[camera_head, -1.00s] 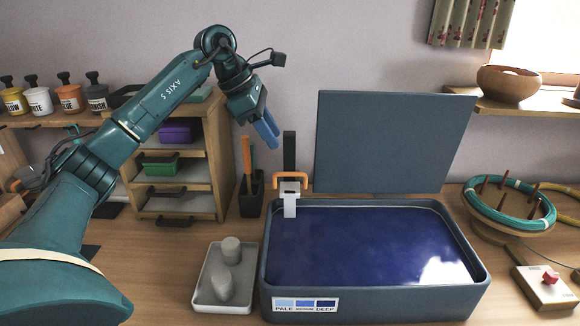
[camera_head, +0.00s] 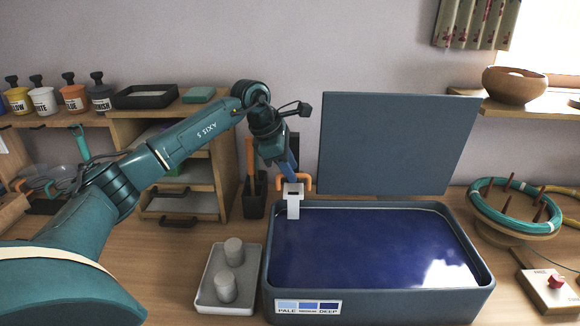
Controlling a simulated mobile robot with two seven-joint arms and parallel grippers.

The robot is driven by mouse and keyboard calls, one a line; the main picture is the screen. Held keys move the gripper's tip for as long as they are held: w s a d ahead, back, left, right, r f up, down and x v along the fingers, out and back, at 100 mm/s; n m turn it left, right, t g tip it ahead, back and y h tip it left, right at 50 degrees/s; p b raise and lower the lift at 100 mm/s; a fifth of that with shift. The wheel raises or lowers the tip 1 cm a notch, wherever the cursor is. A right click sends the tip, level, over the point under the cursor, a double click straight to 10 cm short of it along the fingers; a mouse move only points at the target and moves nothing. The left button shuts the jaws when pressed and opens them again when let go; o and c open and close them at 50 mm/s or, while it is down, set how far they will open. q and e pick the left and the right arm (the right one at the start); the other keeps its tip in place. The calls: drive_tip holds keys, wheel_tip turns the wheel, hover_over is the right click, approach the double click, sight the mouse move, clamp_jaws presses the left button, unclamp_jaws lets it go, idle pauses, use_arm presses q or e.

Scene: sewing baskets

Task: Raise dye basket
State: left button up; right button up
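The dye vat (camera_head: 390,304) is a dark blue-grey rectangular tub filled with deep blue dye (camera_head: 370,245). A white bracket (camera_head: 293,208) hooks over its back left rim, with an orange handle (camera_head: 308,184) beside it. I cannot make out a basket body; anything under the dye is hidden. My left gripper (camera_head: 291,176) points down with its blue fingers at the top of the bracket and handle. Whether the fingers touch or grip the handle is unclear, as is their opening. My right gripper is not in view.
A raised blue-grey panel (camera_head: 395,145) stands behind the vat. A grey tray (camera_head: 208,300) with two grey cylinders sits left of it. A tool holder (camera_head: 254,205) and wooden shelf unit (camera_head: 228,160) stand behind left. A ring holder (camera_head: 505,220) and red-button box (camera_head: 548,298) are at right.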

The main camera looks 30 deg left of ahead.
use_arm(q)
drive_tip(key=shift+w+f, duration=0.1)
drive_tip(key=shift+f, duration=0.1)
clamp_jaws()
idle(0.3)
drive_tip(key=shift+r, duration=0.1)
